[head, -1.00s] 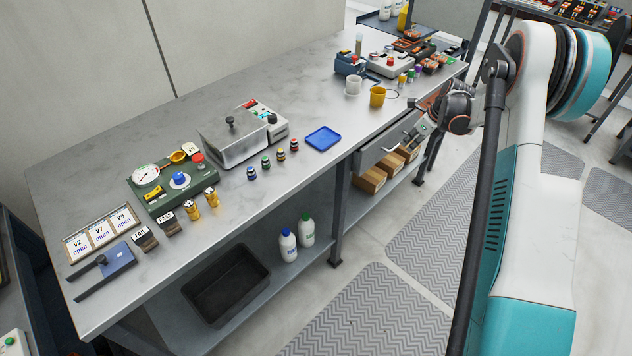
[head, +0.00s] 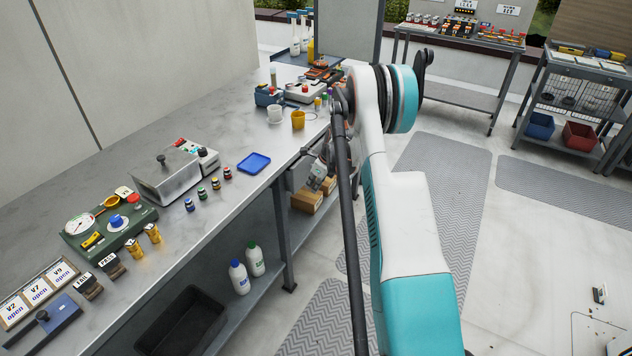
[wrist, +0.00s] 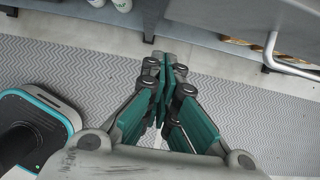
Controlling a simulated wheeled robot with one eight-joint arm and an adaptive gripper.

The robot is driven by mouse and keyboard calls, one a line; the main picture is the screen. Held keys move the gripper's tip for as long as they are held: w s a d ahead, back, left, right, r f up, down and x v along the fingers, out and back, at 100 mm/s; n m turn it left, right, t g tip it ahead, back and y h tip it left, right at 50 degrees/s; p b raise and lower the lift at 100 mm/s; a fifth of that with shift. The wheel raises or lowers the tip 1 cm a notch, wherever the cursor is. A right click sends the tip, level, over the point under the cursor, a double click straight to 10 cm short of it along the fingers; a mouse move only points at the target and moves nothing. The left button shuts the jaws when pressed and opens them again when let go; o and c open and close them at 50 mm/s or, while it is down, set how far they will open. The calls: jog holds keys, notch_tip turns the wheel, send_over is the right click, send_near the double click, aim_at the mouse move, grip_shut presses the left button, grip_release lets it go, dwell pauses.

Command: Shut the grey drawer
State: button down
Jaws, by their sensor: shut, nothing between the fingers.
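The grey drawer sits under the bench top on its front side. In the head view my arm and gripper cover most of it, and how far it stands out cannot be told. In the wrist view a grey front (wrist: 245,16) that looks like the drawer is at the top right, with a pale bar handle (wrist: 271,50) at its right. My gripper (wrist: 165,68) is shut and empty, with its fingertips over the floor mat, left of the handle and apart from it. In the head view my gripper (head: 318,178) is partly hidden behind my arm.
Cardboard boxes (head: 308,199) lie on the shelf below the drawer. White bottles (head: 239,277) and a black bin (head: 182,322) stand on the lower shelf. A yellow cup (head: 298,120) and a blue tray (head: 254,163) are on the bench top (head: 225,190).

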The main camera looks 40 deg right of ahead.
jog(key=shift+w+a+f+b, duration=0.2)
jog(key=shift+w+a+b, duration=0.1)
jog(key=shift+w, duration=0.4)
jog(key=shift+w+a+f+b, duration=0.2)
jog(key=shift+w+a, duration=0.1)
jog(key=shift+w, duration=0.45)
jog(key=shift+w+a+f+b, duration=0.2)
jog(key=shift+w+a+b, duration=0.1)
jog(key=shift+w, duration=0.4)
